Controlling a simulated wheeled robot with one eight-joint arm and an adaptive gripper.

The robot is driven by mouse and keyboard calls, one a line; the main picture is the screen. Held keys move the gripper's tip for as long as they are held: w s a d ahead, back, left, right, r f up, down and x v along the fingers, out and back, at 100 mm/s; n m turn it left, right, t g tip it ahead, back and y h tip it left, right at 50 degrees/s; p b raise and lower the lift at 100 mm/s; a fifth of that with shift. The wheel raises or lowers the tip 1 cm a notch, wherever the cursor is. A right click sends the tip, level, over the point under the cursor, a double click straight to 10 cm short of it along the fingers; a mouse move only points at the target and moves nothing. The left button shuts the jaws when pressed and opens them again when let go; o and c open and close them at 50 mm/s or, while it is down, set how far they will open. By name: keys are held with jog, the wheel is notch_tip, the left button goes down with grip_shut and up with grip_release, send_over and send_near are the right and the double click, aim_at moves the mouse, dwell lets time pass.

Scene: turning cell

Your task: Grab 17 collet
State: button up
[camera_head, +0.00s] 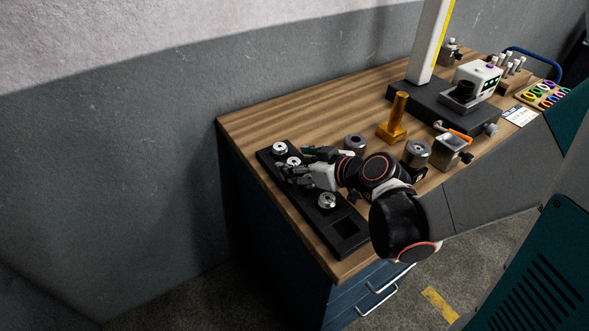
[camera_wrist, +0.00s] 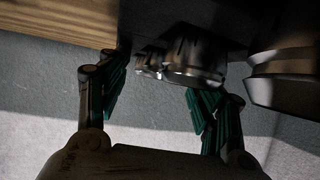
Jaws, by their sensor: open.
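Several metallic collets sit in a black rack (camera_head: 344,246) at the left end of the bench; which one is the 17 cannot be read. One collet (camera_head: 280,148) is at the far end and one (camera_head: 327,201) nearer the front. A middle collet (camera_head: 293,161) is beside my gripper (camera_head: 297,165), partly covered by it. In the wrist view, my gripper (camera_wrist: 160,90) is open, its two green-padded fingers spread. A dark metallic collet (camera_wrist: 195,65) shows between and just beyond the fingertips, in shadow. Another collet (camera_wrist: 283,78) is to the right of the right finger. Contact cannot be told.
The rack has an empty square pocket (camera_head: 344,227) near its front end. Right of my gripper are a round metal part (camera_head: 355,144), a brass post (camera_head: 397,118), a cylinder (camera_head: 416,153) and a grey box (camera_head: 447,150). Wood at the bench's back left is clear.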

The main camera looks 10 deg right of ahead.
jog(key=shift+o, duration=0.4)
jog(key=shift+f, duration=0.1)
jog(key=shift+s, duration=0.1)
jog(key=c, duration=1.3)
